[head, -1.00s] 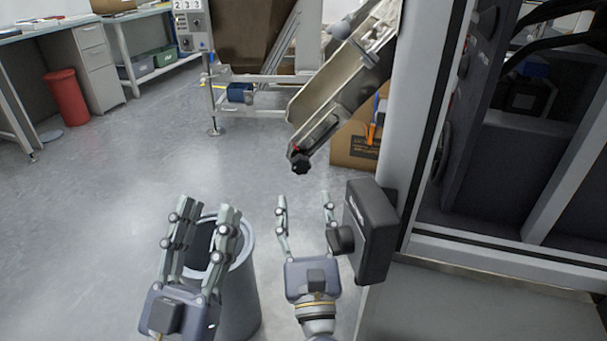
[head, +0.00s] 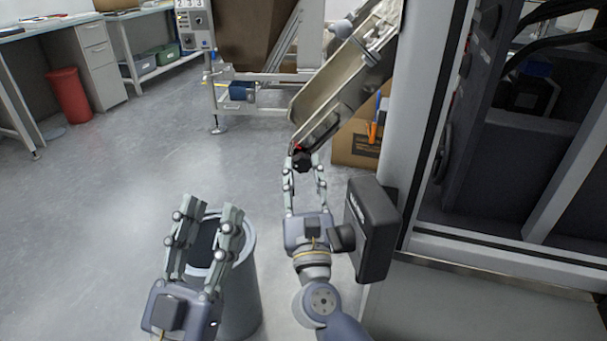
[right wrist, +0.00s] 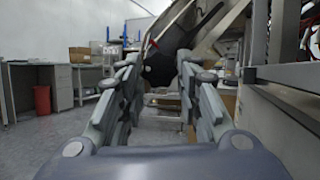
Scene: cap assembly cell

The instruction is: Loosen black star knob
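The black star knob (head: 302,161) is at the lower end of the slanted metal chute (head: 345,85). My right gripper (head: 304,163) is at the knob, with its fingertips on either side of it. In the right wrist view the knob (right wrist: 160,68) shows between the two open fingers, toward their tips; I cannot tell whether they touch it. My left gripper (head: 208,215) is open and empty, in front of a grey bin.
The grey bin (head: 245,270) stands on the floor by my left gripper. A black box-shaped unit (head: 372,228) on the machine frame is close on the right of my right gripper. A cardboard box (head: 352,148) is behind the chute.

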